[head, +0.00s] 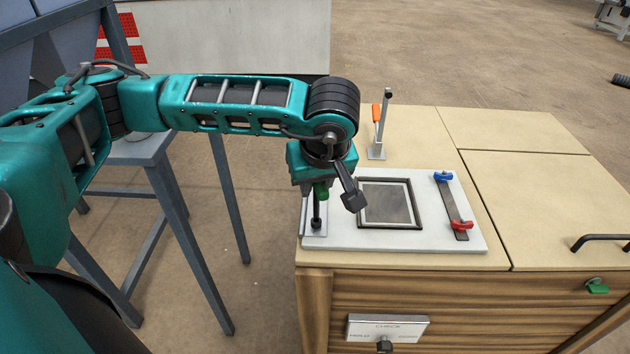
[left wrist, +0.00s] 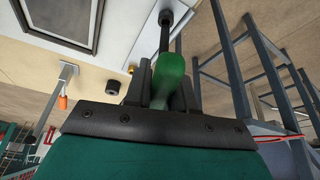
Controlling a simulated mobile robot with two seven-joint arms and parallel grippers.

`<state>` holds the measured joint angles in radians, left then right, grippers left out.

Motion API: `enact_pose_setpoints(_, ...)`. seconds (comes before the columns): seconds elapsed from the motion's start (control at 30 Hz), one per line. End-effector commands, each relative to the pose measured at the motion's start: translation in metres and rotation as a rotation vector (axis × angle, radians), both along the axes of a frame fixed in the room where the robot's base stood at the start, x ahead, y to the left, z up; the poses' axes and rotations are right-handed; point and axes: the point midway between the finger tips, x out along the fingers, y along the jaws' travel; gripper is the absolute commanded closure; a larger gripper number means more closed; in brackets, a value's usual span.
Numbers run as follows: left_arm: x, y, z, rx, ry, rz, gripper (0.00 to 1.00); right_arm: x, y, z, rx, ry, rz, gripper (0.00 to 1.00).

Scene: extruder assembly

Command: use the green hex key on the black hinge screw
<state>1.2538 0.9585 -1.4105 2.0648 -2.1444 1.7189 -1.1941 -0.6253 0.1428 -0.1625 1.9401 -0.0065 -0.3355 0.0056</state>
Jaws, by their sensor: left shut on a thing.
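My left gripper (head: 320,188) is shut on the green handle of the hex key (head: 322,192), over the left edge of a white plate (head: 345,240). The key's black shaft points down. In the left wrist view, the green handle (left wrist: 168,80) sits between the fingers and the shaft runs to a dark round end (left wrist: 165,18) at the plate's edge. That end may be the black hinge screw; I cannot tell whether the key tip touches or sits in it. My right gripper is not in view.
The plate carries a black-framed panel (head: 417,206) and a dark bar (head: 452,205) with blue and red knobs. An orange-handled clamp (head: 378,130) stands behind on the wooden bench (head: 510,128). A grey metal stand (head: 165,180) is at left.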

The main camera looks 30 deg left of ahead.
Motion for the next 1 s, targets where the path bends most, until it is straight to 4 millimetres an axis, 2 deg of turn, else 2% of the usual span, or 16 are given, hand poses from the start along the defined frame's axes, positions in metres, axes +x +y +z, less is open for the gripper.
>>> enact_pose_setpoints(1.0, 0.0, 0.0, -0.02, 0.0, 0.0, 0.002, 1.0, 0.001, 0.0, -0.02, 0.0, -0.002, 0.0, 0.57)
